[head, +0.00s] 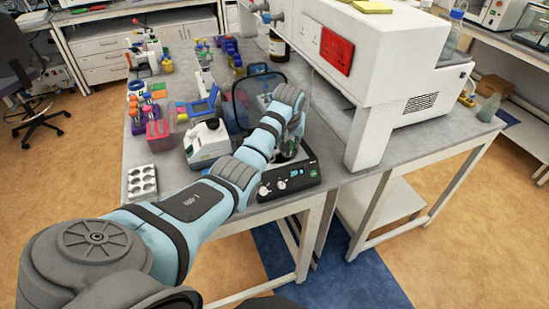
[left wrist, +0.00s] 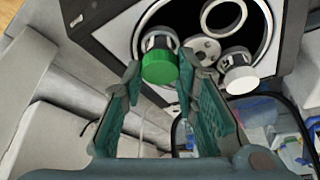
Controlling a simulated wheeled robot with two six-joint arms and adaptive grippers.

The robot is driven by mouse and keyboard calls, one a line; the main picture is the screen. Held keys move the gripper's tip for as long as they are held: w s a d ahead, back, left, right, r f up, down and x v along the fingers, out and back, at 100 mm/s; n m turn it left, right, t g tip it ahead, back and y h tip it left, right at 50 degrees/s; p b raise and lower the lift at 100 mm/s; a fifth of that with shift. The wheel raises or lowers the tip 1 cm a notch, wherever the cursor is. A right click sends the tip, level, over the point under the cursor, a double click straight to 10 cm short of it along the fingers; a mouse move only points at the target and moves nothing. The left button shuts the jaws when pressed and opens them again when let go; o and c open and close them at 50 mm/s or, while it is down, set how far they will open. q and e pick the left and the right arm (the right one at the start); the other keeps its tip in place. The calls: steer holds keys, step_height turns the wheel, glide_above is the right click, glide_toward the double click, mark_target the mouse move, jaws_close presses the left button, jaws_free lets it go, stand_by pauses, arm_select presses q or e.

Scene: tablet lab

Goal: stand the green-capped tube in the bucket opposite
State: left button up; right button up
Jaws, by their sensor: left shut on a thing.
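The green-capped tube (left wrist: 160,68) is between the fingers of my left gripper (left wrist: 161,72), which is shut on it just below the cap in the left wrist view. Its cap faces the camera, and a pale collar shows beyond it. It overlaps the round rotor opening of a dark-rimmed machine (left wrist: 107,28). I cannot tell whether the tube is inside a bucket or above one. A white-capped tube (left wrist: 240,78) stands at the right of the rotor hub (left wrist: 203,47). A pale ring-shaped bucket (left wrist: 222,14) looks empty. In the head view my arm hides the gripper and tube.
In the head view a control box with knobs (head: 292,181) sits at the bench's front edge. A large white cabinet (head: 378,60) bounds the right side.

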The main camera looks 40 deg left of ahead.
arm_select(q)
steer(key=o, duration=1)
steer(key=v, duration=1.2)
